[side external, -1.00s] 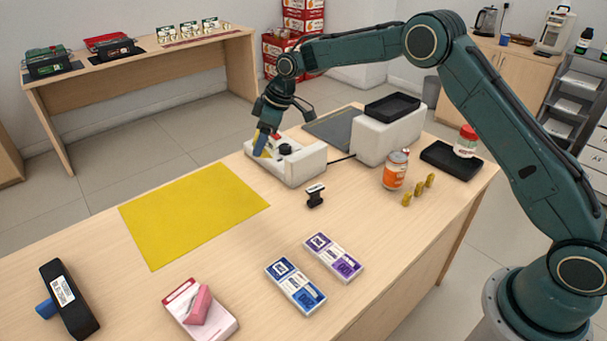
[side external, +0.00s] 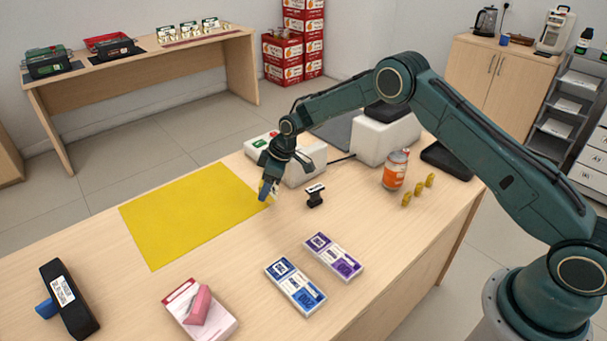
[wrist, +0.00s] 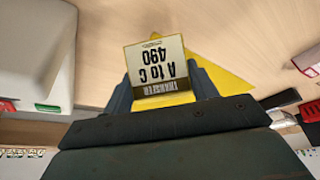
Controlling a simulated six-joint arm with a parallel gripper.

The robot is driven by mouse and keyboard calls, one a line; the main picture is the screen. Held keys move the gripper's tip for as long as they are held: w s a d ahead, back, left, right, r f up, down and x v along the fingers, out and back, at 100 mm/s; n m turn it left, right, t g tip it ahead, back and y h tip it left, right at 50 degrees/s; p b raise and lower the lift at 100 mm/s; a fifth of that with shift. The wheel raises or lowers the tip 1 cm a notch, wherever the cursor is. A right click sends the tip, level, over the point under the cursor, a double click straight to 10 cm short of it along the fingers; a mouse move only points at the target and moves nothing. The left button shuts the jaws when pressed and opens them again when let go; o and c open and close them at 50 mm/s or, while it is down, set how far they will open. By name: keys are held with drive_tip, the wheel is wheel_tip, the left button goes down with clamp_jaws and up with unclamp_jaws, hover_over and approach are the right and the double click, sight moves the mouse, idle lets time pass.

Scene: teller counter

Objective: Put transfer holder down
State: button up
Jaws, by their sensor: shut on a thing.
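The transfer holder (wrist: 157,68) is a small card-like piece with dark print reading "TRANSFER A to C 490", with yellow at its lower edge in the wrist view. My gripper (wrist: 165,90) is shut on it. In the side view my gripper (side external: 268,190) is low, at the right corner of the yellow mat (side external: 190,215). A little of the holder (side external: 274,188) shows at the fingertips there. I cannot tell whether it touches the counter.
A black stamp (side external: 315,195) stands close to the right of my gripper. The white device (side external: 305,172) is just behind it. Blue (side external: 295,286) and purple (side external: 333,257) packs lie in front. The mat is bare.

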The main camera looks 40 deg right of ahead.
drive_tip(key=shift+f, duration=2.1)
drive_tip(key=shift+f, duration=0.15)
drive_tip(key=o, duration=1)
drive_tip(key=v, duration=1.2)
drive_tip(key=shift+r, duration=0.25)
